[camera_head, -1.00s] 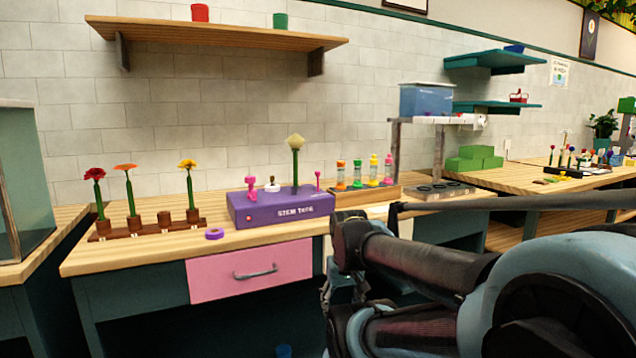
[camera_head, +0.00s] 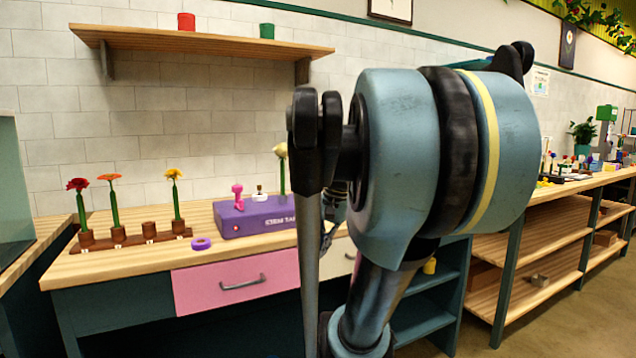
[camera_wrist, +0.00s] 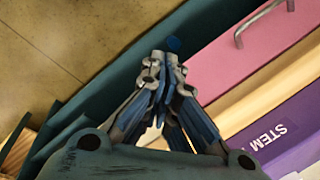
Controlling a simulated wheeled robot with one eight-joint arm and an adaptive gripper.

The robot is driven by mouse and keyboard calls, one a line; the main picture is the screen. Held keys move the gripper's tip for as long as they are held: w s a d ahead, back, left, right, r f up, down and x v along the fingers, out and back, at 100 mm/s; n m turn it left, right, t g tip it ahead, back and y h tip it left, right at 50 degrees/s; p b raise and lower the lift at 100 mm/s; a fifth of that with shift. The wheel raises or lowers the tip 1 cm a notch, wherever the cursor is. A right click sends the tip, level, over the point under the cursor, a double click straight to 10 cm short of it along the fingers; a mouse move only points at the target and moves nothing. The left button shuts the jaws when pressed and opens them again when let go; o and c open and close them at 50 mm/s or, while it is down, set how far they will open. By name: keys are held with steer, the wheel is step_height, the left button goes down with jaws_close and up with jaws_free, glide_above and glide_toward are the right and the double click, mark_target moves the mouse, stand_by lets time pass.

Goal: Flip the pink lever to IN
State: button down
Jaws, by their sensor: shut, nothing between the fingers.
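The purple box (camera_head: 245,220) with white lettering stands on the wooden bench in the head view; its right part is behind my arm. A pink upright piece (camera_head: 238,198) stands on its left end. A second, thin pink piece at its right end showed earlier and is now hidden; I cannot tell which is the lever, nor its setting. The box's lettered face (camera_wrist: 275,140) shows at lower right in the wrist view, without any pink piece. My gripper (camera_wrist: 164,62) is shut and empty, apart from the box, over the pink drawer's side. In the head view it is mostly hidden.
A pink drawer (camera_head: 235,282) with a grey handle is below the bench top. A purple ring (camera_head: 201,244) and a brown rack (camera_head: 130,241) with three flowers are left of the box. A white flower (camera_head: 281,168) rises from the box. A shelf (camera_head: 205,39) hangs above.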

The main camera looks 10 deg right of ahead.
steer(key=w+d+r+m+y, duration=0.2)
steer(key=w+d+r+m, duration=0.4)
steer(key=w+r, duration=0.5)
steer(key=w+d+r+m+y, duration=0.3)
steer(key=w+d+r+m, duration=0.4)
steer(key=w+d+r, duration=0.2)
steer(key=w+r, duration=0.2)
steer(key=w, duration=0.2)
steer(key=shift+t+y, duration=0.3)
steer(key=shift+t, duration=0.1)
steer(key=shift+w+a+f, duration=0.1)
steer(key=shift+w+f, duration=0.05)
glide_toward(305, 190)
step_height(305, 190, down, 3)
steer(key=shift+w+a+f, duration=0.2)
steer(key=shift+w+a, duration=0.35)
steer(key=shift+a, duration=0.1)
